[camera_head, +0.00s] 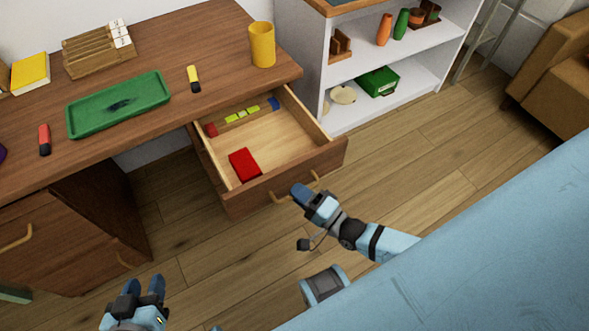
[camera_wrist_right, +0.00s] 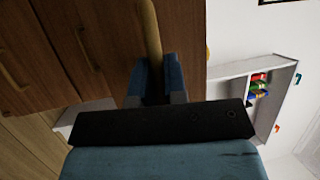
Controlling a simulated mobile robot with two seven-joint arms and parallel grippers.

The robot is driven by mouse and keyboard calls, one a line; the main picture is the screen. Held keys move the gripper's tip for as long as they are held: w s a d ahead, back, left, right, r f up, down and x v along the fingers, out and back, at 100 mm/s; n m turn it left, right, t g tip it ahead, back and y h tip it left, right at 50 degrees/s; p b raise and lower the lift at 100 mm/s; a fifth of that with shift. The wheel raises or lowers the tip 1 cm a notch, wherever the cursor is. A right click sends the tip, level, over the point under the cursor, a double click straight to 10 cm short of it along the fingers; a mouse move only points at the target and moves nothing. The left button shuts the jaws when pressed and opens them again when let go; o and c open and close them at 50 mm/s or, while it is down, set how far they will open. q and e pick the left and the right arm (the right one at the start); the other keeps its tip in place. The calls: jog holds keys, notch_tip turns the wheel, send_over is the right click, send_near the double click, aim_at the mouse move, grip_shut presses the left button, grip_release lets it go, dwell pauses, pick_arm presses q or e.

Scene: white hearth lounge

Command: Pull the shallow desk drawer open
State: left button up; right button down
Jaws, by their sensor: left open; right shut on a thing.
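The shallow desk drawer (camera_head: 272,141) is pulled out from under the right end of the wooden desk (camera_head: 190,45). Its inside shows a red box, a small red piece, yellow-green blocks and a blue block. My right gripper (camera_head: 303,192) is at the drawer front, shut on the brass-coloured drawer handle (camera_head: 281,198). In the right wrist view the handle (camera_wrist_right: 151,35) runs between the two blue fingers. My left gripper (camera_head: 143,288) is open and empty at the bottom left, low over the floor and apart from the desk.
A green tray (camera_head: 150,112), yellow cup (camera_head: 262,45), yellow marker (camera_head: 193,78) and red marker (camera_head: 44,140) are on the desktop. A lower cabinet (camera_head: 75,235) stands at left. A white shelf (camera_head: 335,100) stands right of the desk. Floor right of the drawer is clear.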

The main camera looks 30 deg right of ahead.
dwell(0.3)
jog(key=c, duration=1.2)
grip_release()
jog(key=shift+r, duration=0.1)
